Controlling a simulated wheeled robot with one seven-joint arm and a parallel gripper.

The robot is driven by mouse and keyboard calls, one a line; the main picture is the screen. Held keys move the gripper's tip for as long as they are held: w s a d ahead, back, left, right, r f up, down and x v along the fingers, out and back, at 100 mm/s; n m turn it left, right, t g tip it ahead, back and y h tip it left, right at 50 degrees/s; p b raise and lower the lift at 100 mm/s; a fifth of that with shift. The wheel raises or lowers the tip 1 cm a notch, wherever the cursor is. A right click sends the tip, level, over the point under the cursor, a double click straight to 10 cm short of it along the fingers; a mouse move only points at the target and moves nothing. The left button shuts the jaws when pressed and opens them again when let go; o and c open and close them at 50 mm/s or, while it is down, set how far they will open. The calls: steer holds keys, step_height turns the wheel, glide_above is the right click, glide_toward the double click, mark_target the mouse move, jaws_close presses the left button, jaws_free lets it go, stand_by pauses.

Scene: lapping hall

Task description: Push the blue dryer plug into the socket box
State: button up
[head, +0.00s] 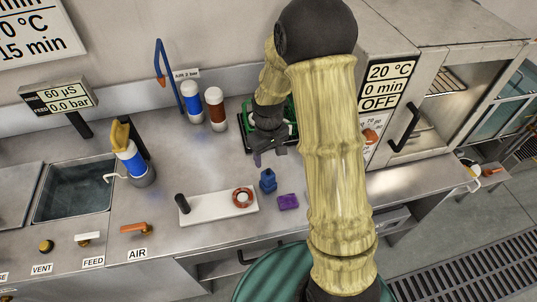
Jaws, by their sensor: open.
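The blue dryer plug (268,181) stands on the steel bench, to the right of a white plate. My gripper (268,156) is open, above and behind the plug in the head view, apart from it and with nothing seen between its fingers. A small purple block (288,202) lies on the bench just in front and right of the plug. I cannot tell for sure which thing is the socket box. A green, dark-edged thing (247,108) sits behind my gripper, mostly hidden by it.
The white plate (217,208) carries a red-white ring (242,197) and a black peg. Blue (193,103) and brown (216,110) bottles stand at the back. The oven (391,88) stands right of my arm. A sink (75,190) and valve handles are left. My arm hides the bench's right part.

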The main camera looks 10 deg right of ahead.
steer(key=shift+r, duration=0.1)
steer(key=s+d+r+m+t, duration=0.2)
steer(key=s+r+m, duration=0.2)
steer(key=s+r, duration=0.6)
steer(key=s, duration=0.3)
steer(key=shift+s+d+t, duration=0.15)
steer(key=shift+s+t, duration=0.15)
steer(key=shift+s, duration=0.05)
steer(key=shift+r, duration=0.1)
steer(key=shift+c, duration=0.2)
